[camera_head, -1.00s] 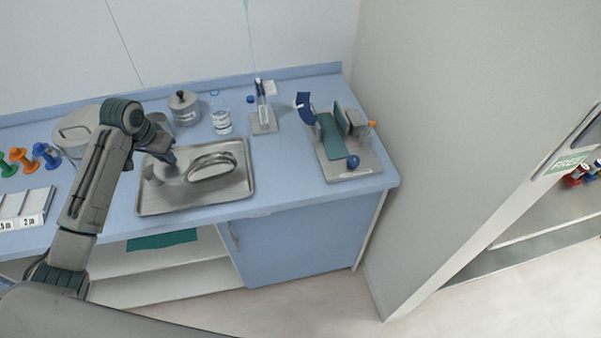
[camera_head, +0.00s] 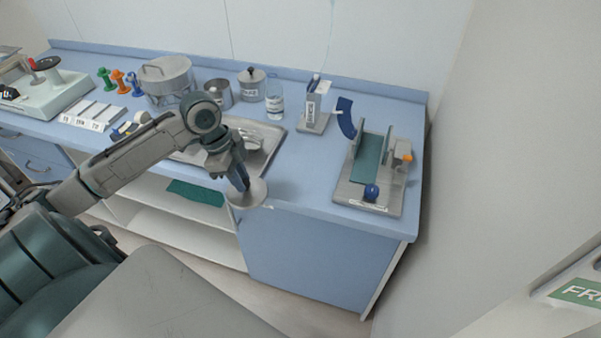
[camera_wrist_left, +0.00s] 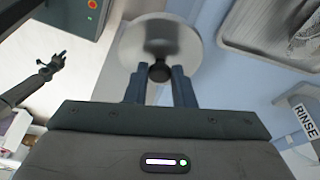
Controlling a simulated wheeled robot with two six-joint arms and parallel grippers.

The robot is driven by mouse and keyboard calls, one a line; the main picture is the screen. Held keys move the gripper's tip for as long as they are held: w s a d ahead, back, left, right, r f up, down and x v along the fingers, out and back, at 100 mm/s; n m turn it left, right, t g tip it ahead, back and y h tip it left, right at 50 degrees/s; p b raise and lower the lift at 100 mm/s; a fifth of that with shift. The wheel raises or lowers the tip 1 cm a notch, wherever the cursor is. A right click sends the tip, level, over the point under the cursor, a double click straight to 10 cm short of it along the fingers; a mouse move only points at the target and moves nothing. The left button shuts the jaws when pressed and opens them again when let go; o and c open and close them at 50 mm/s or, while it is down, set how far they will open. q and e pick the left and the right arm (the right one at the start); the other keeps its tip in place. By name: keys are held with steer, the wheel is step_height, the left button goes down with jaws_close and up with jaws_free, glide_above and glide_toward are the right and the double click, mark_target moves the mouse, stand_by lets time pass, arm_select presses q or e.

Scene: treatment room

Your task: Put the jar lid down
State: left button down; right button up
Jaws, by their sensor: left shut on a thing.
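The jar lid (camera_head: 254,194) is a round, flat grey metal disc with a black knob (camera_wrist_left: 160,72). My left gripper (camera_head: 242,184) is shut on it at the knob. It shows at the top middle of the left wrist view (camera_wrist_left: 160,33), its disc beyond the fingertips (camera_wrist_left: 160,75). In the head view the lid overlaps the counter's front edge, just in front of the metal tray (camera_head: 278,138); I cannot tell its height. What seems to be my right gripper (camera_wrist_left: 62,59) shows small at the left of the wrist view, its fingers apart.
An open metal jar (camera_head: 218,93) and a lidded jar (camera_head: 252,88) stand behind the tray. Bare blue counter (camera_head: 306,170) lies between tray and rack.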

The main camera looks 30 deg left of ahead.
arm_select(q)
steer(key=w, duration=0.3)
steer(key=shift+f+p, duration=0.1)
steer(key=shift+p, duration=0.25)
steer(key=w+d+p, duration=0.1)
steer(key=w, duration=0.3)
steer(key=w+d+p, duration=0.1)
steer(key=w, duration=0.2)
steer(key=w+d+f+p, duration=0.1)
steer(key=w, duration=0.3)
steer(key=shift+w, duration=0.3)
steer(key=shift+w+f, duration=0.15)
steer(key=shift+w, duration=0.2)
step_height(320, 180, down, 3)
steer(key=shift+s+r+p, duration=0.1)
steer(key=shift+r+p, duration=0.05)
steer(key=shift+p, duration=0.95)
steer(key=shift+f, duration=0.45)
arm_select(e)
step_height(320, 180, up, 6)
steer(key=a, duration=0.2)
steer(key=shift+s, duration=0.15)
arm_select(q)
steer(key=shift+f, duration=0.1)
steer(key=c, duration=1.2)
jaws_free()
steer(key=shift+c, duration=0.2)
arm_select(e)
steer(key=shift+d, duration=0.4)
